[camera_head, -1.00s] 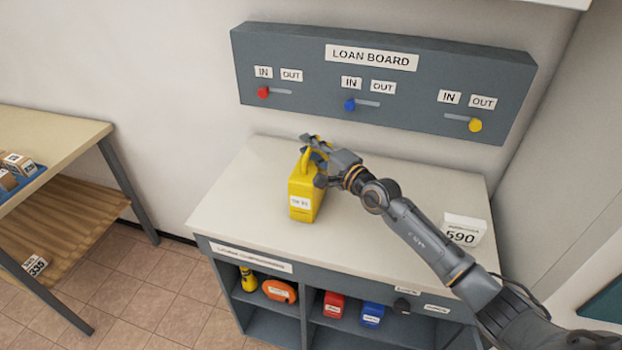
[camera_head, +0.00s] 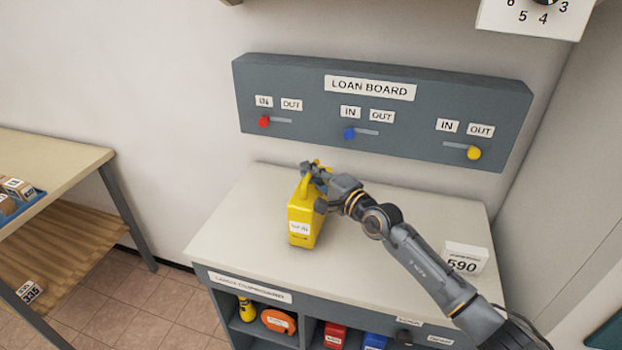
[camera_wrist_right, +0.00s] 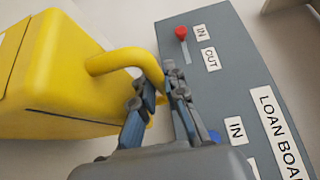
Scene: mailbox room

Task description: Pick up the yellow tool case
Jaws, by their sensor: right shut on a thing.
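The yellow tool case (camera_head: 303,220) is upright at the countertop (camera_head: 395,230), left of its middle, with a white label on its front. I cannot tell whether its base touches the surface. My right gripper (camera_head: 315,172) reaches in from the right and is shut on the case's handle. In the right wrist view the yellow case (camera_wrist_right: 50,80) fills the left side, and its curved handle runs between the fingers of the gripper (camera_wrist_right: 160,90). My left gripper is not in view.
The loan board (camera_head: 380,120) is on the wall behind, with red, blue and yellow knobs. A 590 card (camera_head: 465,258) stands at the counter's right. Cubbies below hold an orange item (camera_head: 278,321) and others. A wooden table (camera_head: 45,165) is at left.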

